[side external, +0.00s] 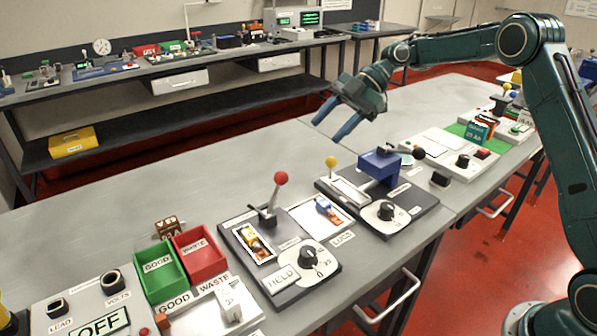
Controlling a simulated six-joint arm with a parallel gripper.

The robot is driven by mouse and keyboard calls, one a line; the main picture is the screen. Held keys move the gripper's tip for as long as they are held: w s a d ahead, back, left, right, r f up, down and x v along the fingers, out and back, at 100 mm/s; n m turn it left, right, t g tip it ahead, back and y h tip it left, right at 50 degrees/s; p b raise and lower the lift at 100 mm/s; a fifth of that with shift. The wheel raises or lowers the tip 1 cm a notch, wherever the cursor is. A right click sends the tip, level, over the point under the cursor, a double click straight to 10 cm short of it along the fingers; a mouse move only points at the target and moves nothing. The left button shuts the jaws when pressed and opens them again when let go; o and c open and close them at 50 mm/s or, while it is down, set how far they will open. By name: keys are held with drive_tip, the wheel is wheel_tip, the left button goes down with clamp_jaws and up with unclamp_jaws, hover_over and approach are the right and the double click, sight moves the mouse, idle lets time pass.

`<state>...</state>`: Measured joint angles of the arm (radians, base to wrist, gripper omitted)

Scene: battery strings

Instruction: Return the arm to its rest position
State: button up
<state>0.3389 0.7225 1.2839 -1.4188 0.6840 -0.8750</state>
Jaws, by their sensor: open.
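My gripper (337,118) is in the air above the far side of the grey workbench (120,210). Its two blue fingers are spread apart and point down to the left, with nothing between them. The green arm reaches in from the right edge of the view. The gripper is apart from the panels and bins on the bench.
On the bench stand a green bin (160,273), a red bin (201,252), a panel with a red-knobbed lever (281,178), a yellow-knobbed lever (331,162) and a blue press-like block (380,166). The bench's back left is clear. A shelf bench (200,93) stands behind.

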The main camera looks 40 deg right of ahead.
drive_tip(key=s+a+r+m+t+h, duration=0.1)
drive_tip(key=s+r+m+t+h, duration=0.15)
drive_tip(key=s+r+m, duration=0.35)
drive_tip(key=s+a+r+m+t+h, duration=0.1)
drive_tip(key=s+a+r+m+h, duration=0.2)
drive_tip(key=s, duration=0.5)
drive_tip(key=s+d+f+m+h, duration=0.2)
drive_tip(key=s+d+m, duration=0.2)
drive_tip(key=s, duration=0.6)
drive_tip(key=s+d+f+m+h, duration=0.2)
drive_tip(key=s+d+f+m, duration=0.1)
drive_tip(key=s+m, duration=0.4)
drive_tip(key=s+d, duration=0.1)
drive_tip(key=s, duration=0.2)
drive_tip(key=shift+s+f+t+h, duration=0.15)
drive_tip(key=shift+s+t+h, duration=0.2)
